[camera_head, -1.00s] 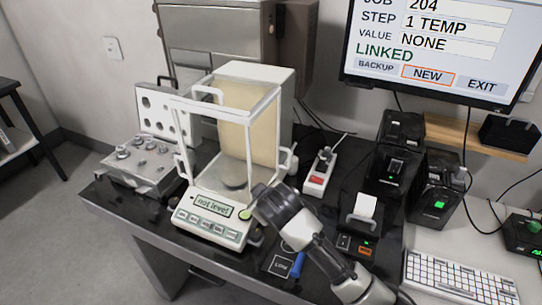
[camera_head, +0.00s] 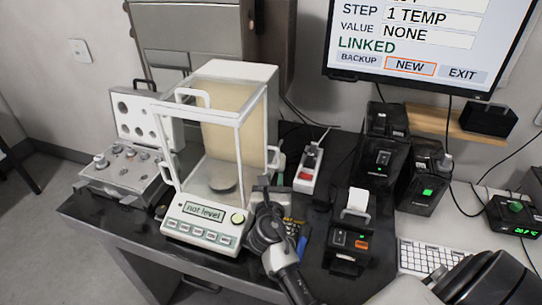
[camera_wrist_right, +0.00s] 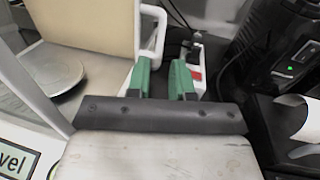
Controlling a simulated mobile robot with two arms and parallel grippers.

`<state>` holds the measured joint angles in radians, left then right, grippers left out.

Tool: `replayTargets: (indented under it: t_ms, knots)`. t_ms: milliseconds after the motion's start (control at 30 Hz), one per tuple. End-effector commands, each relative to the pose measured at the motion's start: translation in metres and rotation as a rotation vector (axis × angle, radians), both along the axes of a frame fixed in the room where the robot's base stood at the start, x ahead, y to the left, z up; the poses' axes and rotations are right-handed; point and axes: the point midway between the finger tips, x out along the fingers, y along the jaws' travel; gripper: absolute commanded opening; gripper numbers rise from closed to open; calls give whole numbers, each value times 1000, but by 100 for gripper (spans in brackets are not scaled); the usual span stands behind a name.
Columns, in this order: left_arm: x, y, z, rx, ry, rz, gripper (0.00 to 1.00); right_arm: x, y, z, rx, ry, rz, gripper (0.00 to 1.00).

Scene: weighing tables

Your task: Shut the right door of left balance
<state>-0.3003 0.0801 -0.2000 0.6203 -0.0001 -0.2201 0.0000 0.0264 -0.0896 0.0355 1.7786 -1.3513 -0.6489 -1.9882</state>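The left balance (camera_head: 200,212) stands on the dark table, with a clear draft shield framed in white and a display reading "not level". Its round pan (camera_head: 222,178) also shows in the right wrist view (camera_wrist_right: 52,72). The right door's white handle (camera_head: 273,157) is at the rear of the right side, so that door appears slid back. The handle (camera_wrist_right: 160,32) shows just beyond the green fingers in the wrist view. My right gripper (camera_wrist_right: 162,76) is open, fingers apart, beside the balance's right side; contact with the handle cannot be told. My left gripper is out of view.
A power strip (camera_head: 309,168) lies right of the balance. A small printer (camera_head: 348,240) and black devices (camera_head: 380,145) stand farther right. An open weight case (camera_head: 125,170) is at left. A monitor (camera_head: 420,45) hangs behind.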

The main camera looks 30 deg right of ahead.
Motion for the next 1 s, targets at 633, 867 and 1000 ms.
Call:
replayTargets:
  t_ms: [633,867,1000]
  knots:
    - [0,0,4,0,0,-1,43,77,-61,1,5,-4,-1,22]
    - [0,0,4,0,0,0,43,80,-63,1,7,-4,-1,22]
    - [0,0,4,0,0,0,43,80,-63,1,7,-4,-1,16]
